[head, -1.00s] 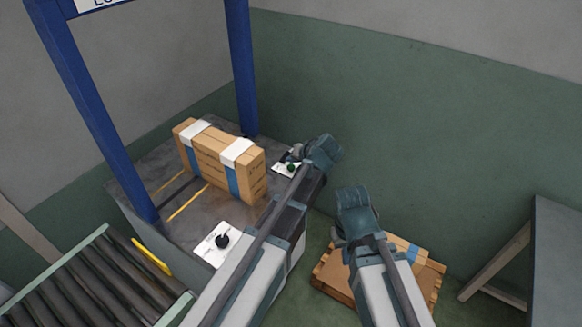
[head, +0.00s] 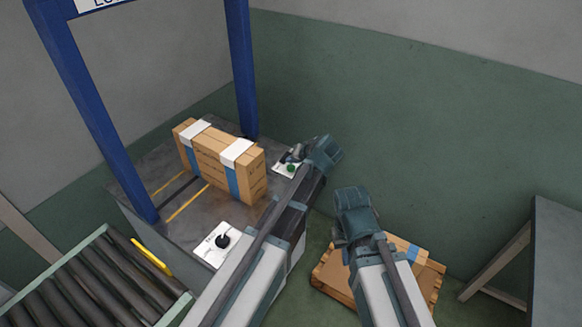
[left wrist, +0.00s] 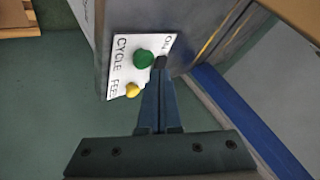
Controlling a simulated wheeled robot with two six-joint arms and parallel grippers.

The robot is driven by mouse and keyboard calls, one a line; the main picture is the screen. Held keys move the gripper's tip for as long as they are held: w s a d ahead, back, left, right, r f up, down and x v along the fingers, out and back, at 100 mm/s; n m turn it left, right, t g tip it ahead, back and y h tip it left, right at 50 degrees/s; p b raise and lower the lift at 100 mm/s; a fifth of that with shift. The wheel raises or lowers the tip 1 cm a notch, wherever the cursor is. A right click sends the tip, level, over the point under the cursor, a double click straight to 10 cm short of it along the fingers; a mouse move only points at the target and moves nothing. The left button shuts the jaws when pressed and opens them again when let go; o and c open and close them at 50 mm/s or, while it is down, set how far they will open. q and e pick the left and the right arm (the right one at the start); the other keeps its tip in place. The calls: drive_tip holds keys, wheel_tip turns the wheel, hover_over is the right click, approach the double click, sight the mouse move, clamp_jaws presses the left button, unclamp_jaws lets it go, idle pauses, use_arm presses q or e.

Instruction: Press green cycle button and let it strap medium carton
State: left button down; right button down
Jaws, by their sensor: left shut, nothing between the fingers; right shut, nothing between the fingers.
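The green cycle button (head: 291,168) sits on a small white panel at the machine's right corner. My left gripper (head: 297,153) is shut and empty. Its fingertips (left wrist: 160,64) appear close beside the button in the left wrist view; I cannot tell whether they touch it. The medium carton (head: 209,157) stands on the grey machine top, with white pieces over its top edge and blue bands on its side. My right gripper (head: 341,237) is shut and empty, above a pallet.
A yellow button (left wrist: 132,90) is below the green one. A black knob (head: 222,241) on a white plate is at the machine's front corner. Blue posts (head: 241,75) frame the machine. A roller conveyor (head: 95,285) is at lower left, a pallet (head: 330,275) below, a grey table (head: 557,260) right.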

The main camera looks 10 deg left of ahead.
sight(292, 169)
use_arm(q)
drive_tip(key=shift+f, duration=0.1)
idle(0.4)
drive_tip(key=shift+f+b, duration=0.3)
drive_tip(key=shift+b, duration=0.15)
drive_tip(key=shift+f+b, duration=0.5)
drive_tip(key=shift+f, duration=0.05)
idle(0.5)
drive_tip(key=shift+r, duration=0.2)
drive_tip(key=shift+r+p, duration=0.75)
drive_tip(key=shift+p, duration=0.2)
wheel_tip(292, 169, up, 5)
drive_tip(key=p, duration=0.5)
drive_tip(key=shift+r, duration=0.1)
